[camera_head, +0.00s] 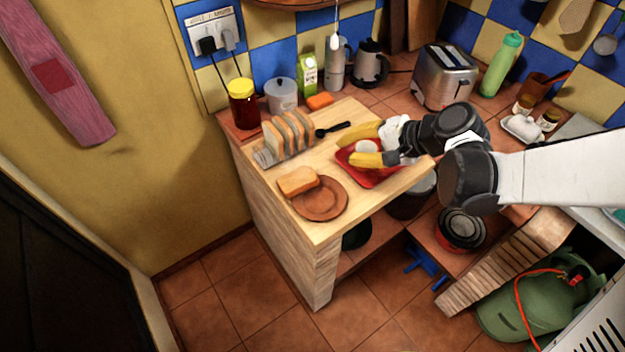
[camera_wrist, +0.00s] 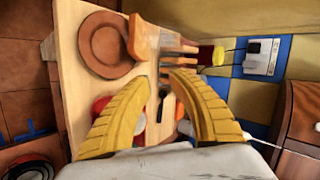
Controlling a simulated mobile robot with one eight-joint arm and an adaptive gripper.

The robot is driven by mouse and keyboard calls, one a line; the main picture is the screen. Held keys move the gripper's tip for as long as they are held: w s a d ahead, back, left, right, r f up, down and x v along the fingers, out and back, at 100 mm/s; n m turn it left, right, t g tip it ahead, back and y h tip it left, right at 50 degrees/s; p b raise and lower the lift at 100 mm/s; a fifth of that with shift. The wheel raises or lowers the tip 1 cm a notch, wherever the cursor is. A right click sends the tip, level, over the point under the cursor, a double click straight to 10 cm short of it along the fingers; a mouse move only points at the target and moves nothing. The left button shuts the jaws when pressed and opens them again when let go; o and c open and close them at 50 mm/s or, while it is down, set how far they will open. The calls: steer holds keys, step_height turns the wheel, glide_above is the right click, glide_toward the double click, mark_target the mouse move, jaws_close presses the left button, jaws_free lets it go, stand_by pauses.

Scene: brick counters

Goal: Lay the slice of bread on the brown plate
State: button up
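A slice of bread (camera_head: 298,180) lies at the upper left edge of the brown plate (camera_head: 322,204), overlapping its rim, partly on the plate and partly beyond it. The wrist view shows the slice (camera_wrist: 138,40) across the edge of the plate (camera_wrist: 103,48) too. My gripper (camera_head: 344,148) has yellow fingers and is over the red tray, up and right of the plate and apart from the slice. In the wrist view its fingertips (camera_wrist: 157,79) are separated, with nothing held between them.
A rack of bread slices (camera_head: 287,138) stands behind the plate. A dark-handled utensil (camera_head: 333,129) lies on the wooden board. The red tray (camera_head: 372,178) holds a small white object (camera_head: 366,147). Jars, a carton and a toaster (camera_head: 445,76) line the back. The board's front corner is clear.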

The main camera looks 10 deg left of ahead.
steer(key=s+d+r+n+t+h+b, duration=0.2)
steer(key=s+d+h, duration=0.2)
steer(key=s+d, duration=0.3)
steer(key=s+d+r+n+t+h+b, duration=0.1)
steer(key=s+d+h, duration=0.4)
steer(key=d, duration=1.1)
steer(key=s+r+n+b, duration=0.1)
steer(key=s, duration=0.2)
steer(key=shift+d+r+t, duration=0.25)
steer(key=shift+r+t, duration=0.1)
steer(key=shift+t, duration=0.05)
